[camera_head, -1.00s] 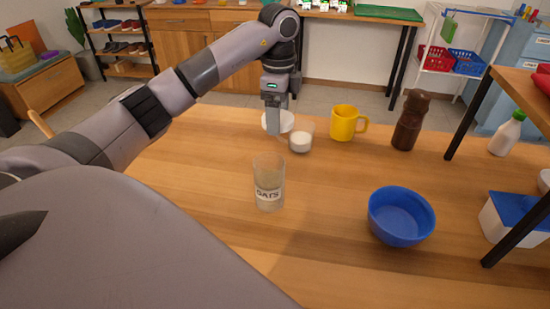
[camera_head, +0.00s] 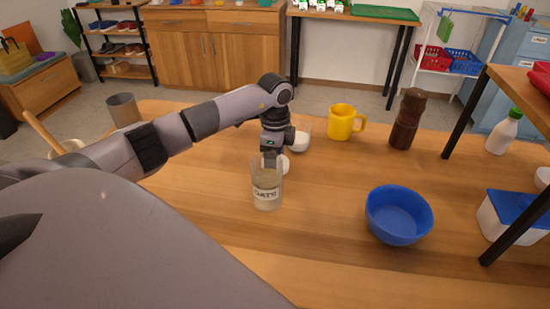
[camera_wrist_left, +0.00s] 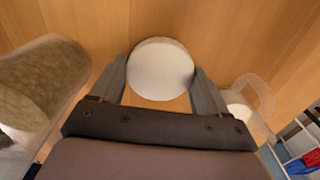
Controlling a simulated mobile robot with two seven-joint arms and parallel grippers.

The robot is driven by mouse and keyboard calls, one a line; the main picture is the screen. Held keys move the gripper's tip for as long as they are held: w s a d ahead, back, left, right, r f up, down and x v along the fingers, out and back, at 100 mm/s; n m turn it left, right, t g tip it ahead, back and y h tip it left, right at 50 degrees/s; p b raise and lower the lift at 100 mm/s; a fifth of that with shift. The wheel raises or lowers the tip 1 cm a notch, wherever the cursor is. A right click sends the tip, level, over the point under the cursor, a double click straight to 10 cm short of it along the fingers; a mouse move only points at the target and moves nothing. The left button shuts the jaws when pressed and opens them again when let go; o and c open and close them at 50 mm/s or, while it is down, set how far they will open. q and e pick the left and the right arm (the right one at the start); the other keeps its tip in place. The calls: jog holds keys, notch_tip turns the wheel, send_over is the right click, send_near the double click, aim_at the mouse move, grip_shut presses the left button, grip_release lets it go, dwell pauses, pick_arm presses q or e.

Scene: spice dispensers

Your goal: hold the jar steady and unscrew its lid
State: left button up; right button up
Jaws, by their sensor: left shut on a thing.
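A clear jar labelled OATS (camera_head: 267,197) stands upright on the table, with pale oats inside and no lid on it. It also shows large at the left of the left wrist view (camera_wrist_left: 45,85). My left gripper (camera_head: 272,162) is just behind the jar in the head view. It is shut on a round white lid (camera_wrist_left: 160,68), whose disc shows between the fingers. The lid (camera_head: 285,164) is partly hidden by the gripper in the head view. I cannot tell whether the gripper touches the jar. My right gripper is not in view.
A clear glass with white contents (camera_head: 302,138) stands behind the gripper, beside a yellow mug (camera_head: 341,122) and a brown pepper mill (camera_head: 408,118). A blue bowl (camera_head: 398,214) sits at right. A grey cup (camera_head: 123,109) is at far left. The front table area is clear.

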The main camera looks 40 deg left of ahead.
pick_arm(q)
jog(key=o, duration=1.1)
jog(key=shift+f, duration=0.15)
jog(key=shift+o, duration=0.2)
notch_tip(320, 180, up, 12)
jog(key=shift+r, duration=0.2)
